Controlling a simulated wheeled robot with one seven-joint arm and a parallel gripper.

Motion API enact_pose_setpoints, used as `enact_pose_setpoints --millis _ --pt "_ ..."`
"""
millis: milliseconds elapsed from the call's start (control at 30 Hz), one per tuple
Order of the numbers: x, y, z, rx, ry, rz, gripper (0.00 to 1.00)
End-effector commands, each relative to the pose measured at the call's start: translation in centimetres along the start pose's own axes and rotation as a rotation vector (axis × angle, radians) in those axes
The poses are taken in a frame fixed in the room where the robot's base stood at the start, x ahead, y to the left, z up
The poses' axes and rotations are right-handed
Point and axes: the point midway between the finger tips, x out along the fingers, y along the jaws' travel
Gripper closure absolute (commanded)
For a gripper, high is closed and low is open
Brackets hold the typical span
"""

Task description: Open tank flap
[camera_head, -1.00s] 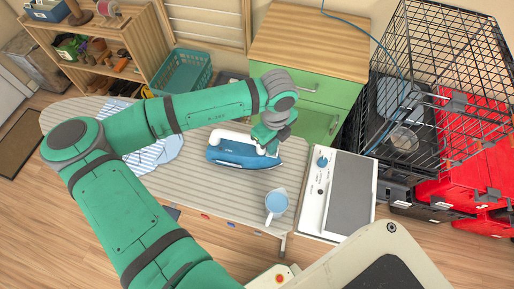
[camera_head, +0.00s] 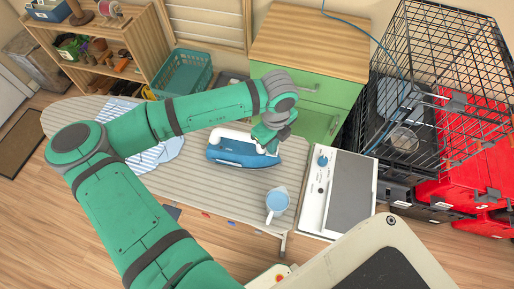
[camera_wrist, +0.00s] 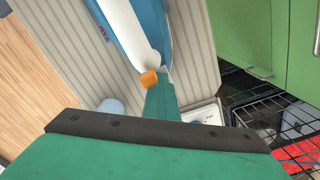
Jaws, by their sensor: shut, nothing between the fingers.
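A blue and white iron (camera_head: 240,150) lies on the striped ironing board (camera_head: 90,112). It also shows in the wrist view (camera_wrist: 135,30), with an orange piece (camera_wrist: 149,78) at its near end, right by my fingertips. My gripper (camera_head: 268,143) is at the iron's right end, shut, with nothing seen between the fingers. In the wrist view my gripper (camera_wrist: 161,85) reaches up to the orange piece; whether it touches it I cannot tell. The tank flap cannot be made out for certain; the orange piece may be it.
A blue measuring cup (camera_head: 277,200) stands on the board's front right part. A white and grey appliance (camera_head: 350,195) stands right of the board. A green cabinet (camera_head: 325,90) is behind, a wire crate (camera_head: 430,60) at the right. A striped cloth (camera_head: 150,150) lies left of the iron.

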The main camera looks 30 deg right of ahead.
Motion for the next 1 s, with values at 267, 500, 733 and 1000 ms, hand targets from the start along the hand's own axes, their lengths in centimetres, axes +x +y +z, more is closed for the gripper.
enact_pose_setpoints --millis 267,500,733,1000 --pt "1.3 0.1 -0.4 -0.003 0.012 0.011 1.00" --pt "1.0 -0.3 -1.2 -0.002 0.013 0.012 1.00" --pt "0.6 -0.7 -2.1 0.001 0.017 0.014 1.00" --pt "0.2 -1.0 -3.1 0.002 0.018 0.018 1.00"
